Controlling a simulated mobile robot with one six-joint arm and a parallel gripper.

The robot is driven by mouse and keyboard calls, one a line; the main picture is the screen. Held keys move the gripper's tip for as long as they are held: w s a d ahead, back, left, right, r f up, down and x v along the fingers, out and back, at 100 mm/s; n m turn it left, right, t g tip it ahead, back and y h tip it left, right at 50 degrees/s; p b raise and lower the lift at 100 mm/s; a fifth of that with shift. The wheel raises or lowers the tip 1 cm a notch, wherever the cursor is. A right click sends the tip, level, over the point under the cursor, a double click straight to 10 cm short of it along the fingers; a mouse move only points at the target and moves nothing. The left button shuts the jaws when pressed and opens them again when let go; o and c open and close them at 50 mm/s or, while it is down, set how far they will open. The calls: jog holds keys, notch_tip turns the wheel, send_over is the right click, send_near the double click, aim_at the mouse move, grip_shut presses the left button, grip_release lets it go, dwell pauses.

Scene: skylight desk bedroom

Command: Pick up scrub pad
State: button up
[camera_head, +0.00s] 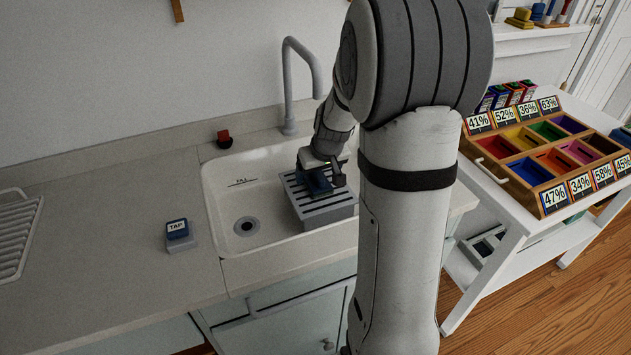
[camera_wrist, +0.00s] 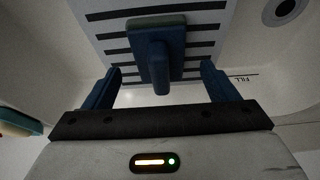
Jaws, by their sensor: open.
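The scrub pad (camera_wrist: 157,48) is a blue block with an upright blue handle and a greenish edge. It rests on a grey slatted rack (camera_wrist: 205,22) in the sink. In the head view the pad (camera_head: 318,186) shows just below my gripper, partly covered by it. My gripper (camera_wrist: 161,82) is open, with one blue finger to each side of the handle in the wrist view and a gap on both sides. In the head view my gripper (camera_head: 322,166) is over the rack (camera_head: 328,210). Whether the fingertips reach down to the handle's height is unclear.
The white sink (camera_head: 212,196) has a drain (camera_head: 247,226) on the left and a grey faucet (camera_head: 290,90) behind. A blue TAP block (camera_head: 178,232) sits on the counter (camera_head: 110,260). A wooden tray with coloured compartments (camera_head: 478,158) stands on a white cart at right.

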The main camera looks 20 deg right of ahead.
jog(key=shift+x, duration=1.15)
jog(key=c, duration=1.2)
jog(key=shift+o, duration=0.2)
jog(key=shift+r, duration=0.1)
